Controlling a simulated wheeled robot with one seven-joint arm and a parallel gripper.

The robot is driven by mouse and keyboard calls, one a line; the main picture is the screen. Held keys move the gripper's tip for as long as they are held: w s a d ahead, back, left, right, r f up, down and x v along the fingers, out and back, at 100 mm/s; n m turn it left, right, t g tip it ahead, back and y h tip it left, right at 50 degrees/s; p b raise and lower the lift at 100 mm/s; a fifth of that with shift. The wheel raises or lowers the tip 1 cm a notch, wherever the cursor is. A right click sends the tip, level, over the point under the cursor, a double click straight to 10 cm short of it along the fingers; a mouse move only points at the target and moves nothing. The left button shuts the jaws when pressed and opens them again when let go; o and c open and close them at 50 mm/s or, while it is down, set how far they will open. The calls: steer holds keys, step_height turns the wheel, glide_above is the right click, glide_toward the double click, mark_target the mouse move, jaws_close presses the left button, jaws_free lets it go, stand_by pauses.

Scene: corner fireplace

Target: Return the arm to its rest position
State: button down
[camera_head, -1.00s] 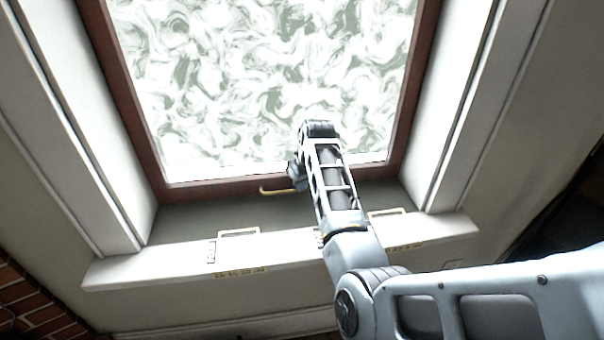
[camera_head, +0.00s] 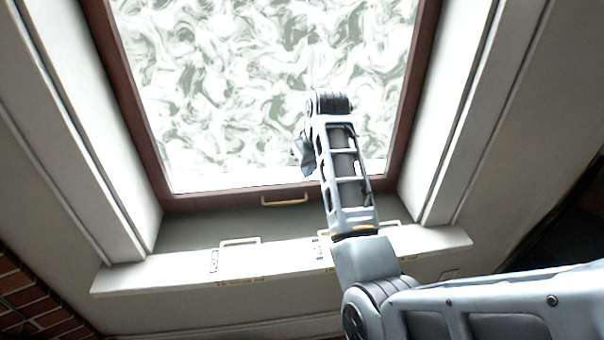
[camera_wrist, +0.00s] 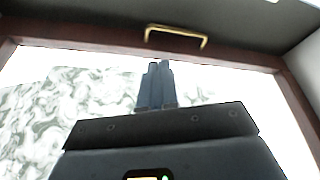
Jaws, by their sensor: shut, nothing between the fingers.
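My gripper shows in the wrist view (camera_wrist: 156,70) with its two dark fingers pressed together and nothing between them. In the head view only a small dark part of my gripper (camera_head: 306,152) shows beside the upper arm link; its fingers are mostly hidden there. My arm rises from the lower right and bends up in front of the window (camera_head: 250,80). The gripper is in front of the lower part of the pane, above the brass handle (camera_head: 285,200) on the frame. That handle also shows in the wrist view (camera_wrist: 176,36), apart from the fingertips.
A white sill (camera_head: 180,268) with several brass-coloured handles runs below the window. White side reveals (camera_head: 75,130) flank the reddish-brown frame (camera_head: 125,110). Red brickwork (camera_head: 30,295) is at the lower left. A dark area (camera_head: 565,225) lies at the right.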

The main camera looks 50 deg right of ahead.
steer(key=shift+s+r, duration=0.1)
steer(key=shift+r, duration=0.15)
steer(key=shift+f, duration=0.1)
steer(key=s+a+f+t+h, duration=0.1)
steer(key=s+f, duration=0.2)
steer(key=s, duration=0.1)
steer(key=s+a+f+n+t+h, duration=0.1)
steer(key=s+a+f, duration=0.1)
steer(key=s+f, duration=0.2)
steer(key=s+a+f+t+h, duration=0.1)
steer(key=s+f, duration=0.2)
steer(key=s, duration=0.2)
steer(key=shift+a+f+n, duration=0.4)
steer(key=s+a+r+n+t+y, duration=0.1)
steer(key=s+a+r+t, duration=0.15)
steer(key=s+a, duration=0.55)
steer(key=s+a+r+n+t+y, duration=0.1)
steer(key=s+a+r+t, duration=0.15)
steer(key=s+a, duration=0.6)
steer(key=s+a+r+t+y, duration=0.2)
steer(key=s+a+r+t, duration=0.1)
steer(key=s+r, duration=0.8)
steer(key=shift+s+a+r+m, duration=0.3)
steer(key=shift+s+a, duration=0.2)
steer(key=shift+a, duration=0.3)
